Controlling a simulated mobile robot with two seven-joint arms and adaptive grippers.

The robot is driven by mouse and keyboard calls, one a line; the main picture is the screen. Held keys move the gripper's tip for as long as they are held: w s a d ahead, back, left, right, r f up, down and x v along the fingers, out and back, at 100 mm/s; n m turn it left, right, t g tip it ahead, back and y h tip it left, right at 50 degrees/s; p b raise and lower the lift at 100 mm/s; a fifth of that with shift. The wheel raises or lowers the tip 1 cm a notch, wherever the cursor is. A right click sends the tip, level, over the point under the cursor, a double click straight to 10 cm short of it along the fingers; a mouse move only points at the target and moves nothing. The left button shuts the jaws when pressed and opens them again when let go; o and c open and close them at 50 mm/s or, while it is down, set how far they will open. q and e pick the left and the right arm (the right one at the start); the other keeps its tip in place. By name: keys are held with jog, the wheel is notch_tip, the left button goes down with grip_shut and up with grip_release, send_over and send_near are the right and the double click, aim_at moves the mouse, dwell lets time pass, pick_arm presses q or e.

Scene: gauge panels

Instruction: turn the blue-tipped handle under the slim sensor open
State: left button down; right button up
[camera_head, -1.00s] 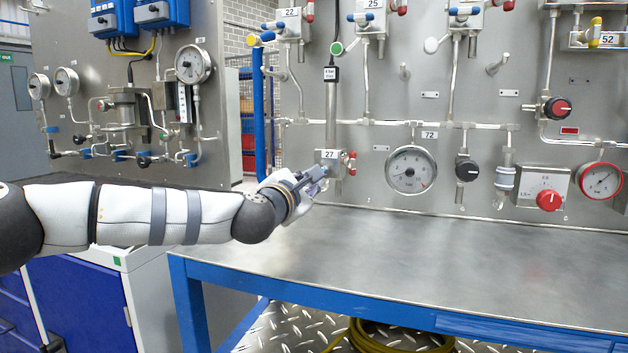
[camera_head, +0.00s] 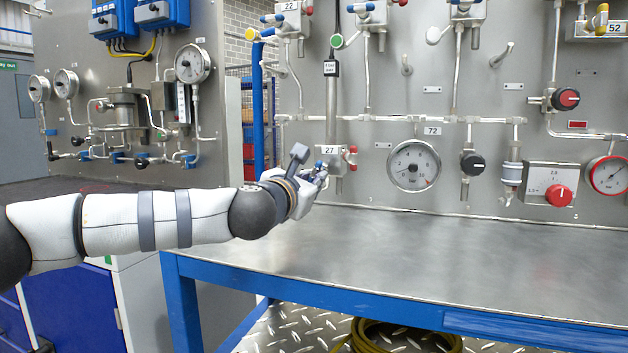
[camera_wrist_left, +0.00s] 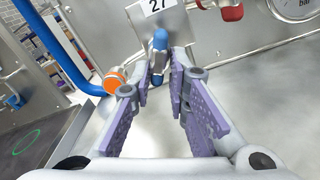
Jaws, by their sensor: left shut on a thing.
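The slim sensor (camera_head: 331,108) is a thin upright grey tube with a small label near its top, on the steel panel. Below it is the valve block (camera_head: 334,152) marked 27, with a red handle (camera_head: 353,157) on its right. The blue-tipped handle (camera_head: 320,166) is at the block's lower left, partly hidden by my gripper. My left gripper (camera_head: 315,174) is at this handle. In the left wrist view the blue handle (camera_wrist_left: 160,42) points down from the block, and the purple-padded fingers of my gripper (camera_wrist_left: 161,76) are shut on it. My right gripper is in neither view.
A round gauge (camera_head: 414,165) and a black knob (camera_head: 473,163) are to the right of the block. A blue post (camera_head: 258,110) stands to its left. An orange-ringed fitting (camera_wrist_left: 114,79) is close to the left finger. The steel bench top (camera_head: 430,255) is clear.

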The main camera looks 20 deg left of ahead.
pick_arm(q)
jog(key=shift+r, duration=0.35)
jog(key=shift+d+f+n+b, duration=0.1)
jog(key=shift+f+n+b, duration=0.2)
jog(key=shift+n, duration=0.3)
jog(key=shift+d+n+b, duration=0.1)
jog(key=shift+n+b, duration=0.55)
jog(key=shift+n, duration=0.15)
jog(key=shift+d+r+n, duration=0.1)
jog(key=shift+r+n, duration=0.2)
jog(key=shift+n, duration=0.1)
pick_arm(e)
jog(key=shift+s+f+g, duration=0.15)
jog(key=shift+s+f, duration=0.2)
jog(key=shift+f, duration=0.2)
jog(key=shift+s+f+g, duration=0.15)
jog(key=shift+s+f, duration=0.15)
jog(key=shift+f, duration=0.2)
